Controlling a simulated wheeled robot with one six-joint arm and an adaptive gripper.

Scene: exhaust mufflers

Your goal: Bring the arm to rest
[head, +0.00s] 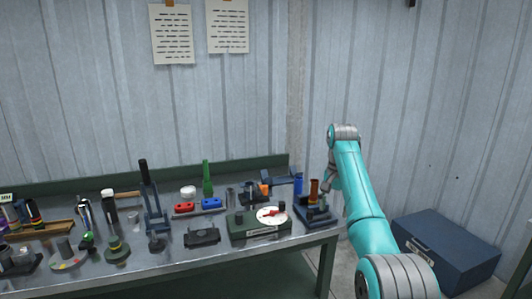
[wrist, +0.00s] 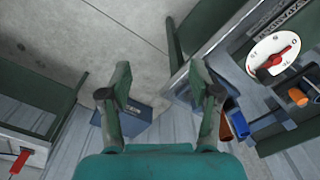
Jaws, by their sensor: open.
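My teal arm (head: 362,200) reaches up from the lower right in the head view and bends down at its top over the right end of the workbench (head: 170,264). My gripper (wrist: 158,85) shows in the wrist view with its two fingers spread apart and nothing between them. In the head view the gripper is small and partly hidden by the arm, beside a dark blue fixture (head: 316,214) holding an upright copper-coloured tube (head: 313,190).
A panel with a white dial and red handle (head: 271,215) sits left of the fixture. Several tools and small parts crowd the bench further left. A dark blue chest (head: 447,252) stands on the floor at right. Corrugated walls close the corner behind.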

